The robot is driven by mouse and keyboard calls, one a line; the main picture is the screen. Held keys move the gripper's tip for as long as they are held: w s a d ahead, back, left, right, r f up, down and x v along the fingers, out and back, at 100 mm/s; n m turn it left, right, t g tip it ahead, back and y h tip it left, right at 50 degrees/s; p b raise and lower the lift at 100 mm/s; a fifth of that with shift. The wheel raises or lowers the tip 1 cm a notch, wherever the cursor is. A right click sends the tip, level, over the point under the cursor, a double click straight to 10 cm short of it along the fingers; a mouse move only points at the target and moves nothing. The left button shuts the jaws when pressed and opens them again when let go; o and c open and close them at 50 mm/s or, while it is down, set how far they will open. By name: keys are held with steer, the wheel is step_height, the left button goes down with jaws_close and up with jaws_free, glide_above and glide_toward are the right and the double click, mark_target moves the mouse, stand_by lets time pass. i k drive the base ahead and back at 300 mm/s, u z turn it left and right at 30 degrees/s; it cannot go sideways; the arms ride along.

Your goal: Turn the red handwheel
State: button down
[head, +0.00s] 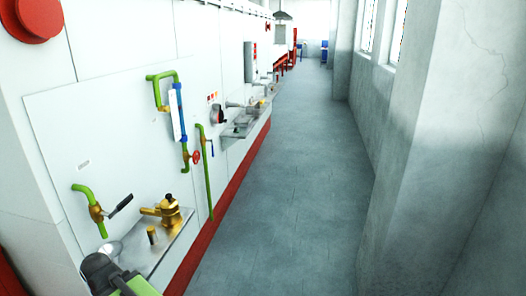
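A small red handwheel (195,157) sits on a green pipe (186,160) on the white wall panel, left of the middle of the head view. It is seen at an angle, and its spokes are too small to make out. The pipe has a blue section just above the wheel. Nothing touches the wheel. My gripper's fingers cannot be made out in this view. A dark grey and light green part (115,277) at the bottom left edge may belong to my arm. It is well below and left of the wheel.
A second green pipe (205,175) with a blue lever stands right of the wheel. A metal shelf (168,252) with brass fittings (163,210) juts out below. A black lever (121,206) sticks out at left. The grey aisle floor (300,190) is clear, with concrete pillars at right.

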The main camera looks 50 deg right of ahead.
mark_target(195, 157)
steer(key=z, duration=1.25)
steer(key=k, duration=0.65)
steer(key=u, duration=0.15)
steer(key=i, duration=0.6)
steer(key=z, duration=0.1)
